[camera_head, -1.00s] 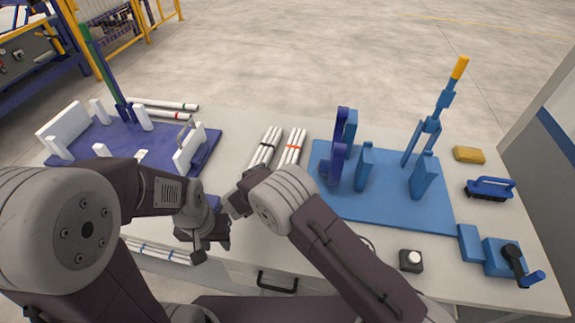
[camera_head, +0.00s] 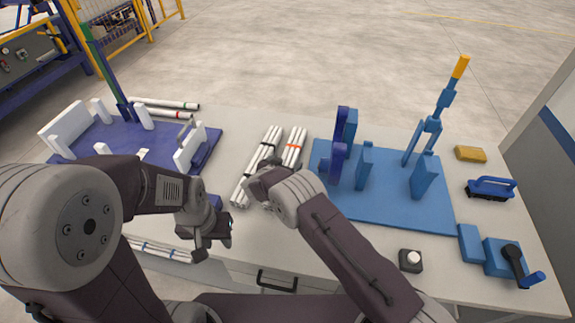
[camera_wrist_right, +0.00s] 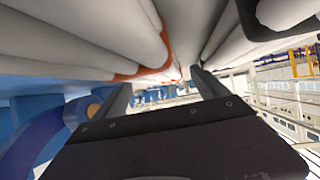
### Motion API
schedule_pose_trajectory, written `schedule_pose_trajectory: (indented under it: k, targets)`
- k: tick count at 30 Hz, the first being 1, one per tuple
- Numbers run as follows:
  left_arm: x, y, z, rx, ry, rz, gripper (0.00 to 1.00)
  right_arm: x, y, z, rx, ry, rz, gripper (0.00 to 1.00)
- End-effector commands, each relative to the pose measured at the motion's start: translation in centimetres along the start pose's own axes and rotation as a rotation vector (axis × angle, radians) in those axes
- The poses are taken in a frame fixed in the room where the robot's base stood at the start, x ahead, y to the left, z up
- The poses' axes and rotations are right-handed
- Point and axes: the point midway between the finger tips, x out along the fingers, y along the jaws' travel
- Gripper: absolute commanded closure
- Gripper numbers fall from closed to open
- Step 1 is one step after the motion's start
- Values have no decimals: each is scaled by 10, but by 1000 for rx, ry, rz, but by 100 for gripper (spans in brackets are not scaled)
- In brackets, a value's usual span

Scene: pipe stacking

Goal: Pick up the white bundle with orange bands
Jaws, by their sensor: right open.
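The white bundle with orange bands (camera_head: 293,150) lies on the table left of the blue board. My right arm and gripper cover its near end. My right gripper (camera_head: 266,170) is open beside the bundle's left edge, near the dark-banded bundle. In the right wrist view the orange-banded bundle (camera_wrist_right: 85,38) fills the upper left, close above the open fingers (camera_wrist_right: 163,88). I cannot tell whether the fingers touch it.
A white bundle with dark bands (camera_head: 247,183) lies close on the left. A blue board (camera_head: 385,205) with upright blocks stands on the right. A purple board (camera_head: 85,140) with white blocks is at the left. More banded pipes (camera_head: 160,250) lie at the front left.

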Motion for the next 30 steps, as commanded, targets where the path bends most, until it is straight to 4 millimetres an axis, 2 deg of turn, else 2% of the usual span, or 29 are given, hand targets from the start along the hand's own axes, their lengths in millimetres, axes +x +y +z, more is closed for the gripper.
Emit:
schedule_pose_trajectory:
  k: [1,10,17,23,26,30]
  targets:
    - [0,0,0,0,0,0,64,0,0,0,0,0,0,16]
    - [0,0,0,0,0,0,64,0,0,0,1,0,0,99]
    - [0,0,0,0,0,0,64,-1,0,-2,2,1,0,100]
    - [0,0,0,0,0,0,64,-12,-1,-22,4,3,-2,100]
    - [0,0,0,0,0,0,64,-26,0,-40,3,2,-2,100]
    - [-1,0,0,0,0,0,64,-61,14,-41,-2,1,-3,100]
